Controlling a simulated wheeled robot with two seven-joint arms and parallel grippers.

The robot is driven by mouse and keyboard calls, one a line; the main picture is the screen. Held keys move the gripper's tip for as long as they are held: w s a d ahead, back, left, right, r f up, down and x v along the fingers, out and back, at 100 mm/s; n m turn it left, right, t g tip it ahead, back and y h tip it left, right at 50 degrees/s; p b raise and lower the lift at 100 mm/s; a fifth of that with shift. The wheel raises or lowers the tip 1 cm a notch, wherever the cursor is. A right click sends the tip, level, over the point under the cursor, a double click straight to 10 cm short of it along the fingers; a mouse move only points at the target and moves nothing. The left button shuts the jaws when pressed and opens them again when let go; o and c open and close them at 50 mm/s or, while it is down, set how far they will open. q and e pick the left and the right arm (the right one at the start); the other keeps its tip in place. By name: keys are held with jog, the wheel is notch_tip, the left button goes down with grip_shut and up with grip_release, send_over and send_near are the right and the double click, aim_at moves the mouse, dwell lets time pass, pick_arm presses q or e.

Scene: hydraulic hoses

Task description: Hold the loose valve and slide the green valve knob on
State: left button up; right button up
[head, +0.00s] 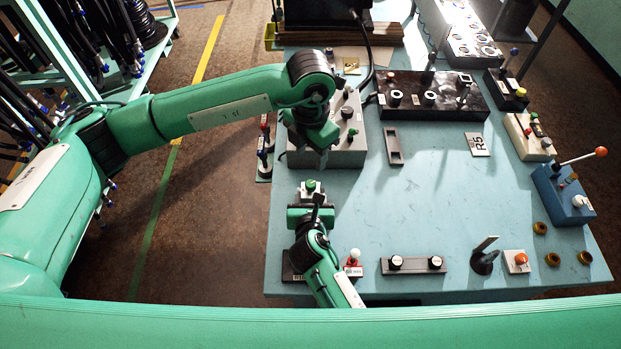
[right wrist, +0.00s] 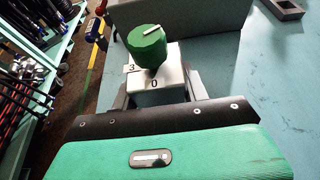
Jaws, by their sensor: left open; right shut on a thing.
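The loose valve (right wrist: 172,78) is a small white block marked 3 and 0 in the right wrist view. My right gripper (right wrist: 160,88) is shut on it, a finger on each side. The green valve knob (right wrist: 147,45), with a white pointer line, is on top of the valve and looks a little tilted. I cannot tell how far down it sits. In the head view the knob (head: 310,186) shows as a small green spot. My left gripper (head: 322,158) is open and points down just beyond the knob, beside the grey box. It appears empty and apart from the knob.
The grey control box (head: 349,150) stands close behind. A slotted dark plate (head: 394,146) and an R5 label plate (head: 477,144) lie to the right. The table's middle (head: 430,205) is clear.

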aim_at(311, 184)
pick_arm(q)
notch_tip(311, 184, down, 11)
jog(key=shift+r, duration=0.15)
jog(key=c, duration=1)
jog(key=shift+m, duration=2.7)
jog(key=o, duration=1)
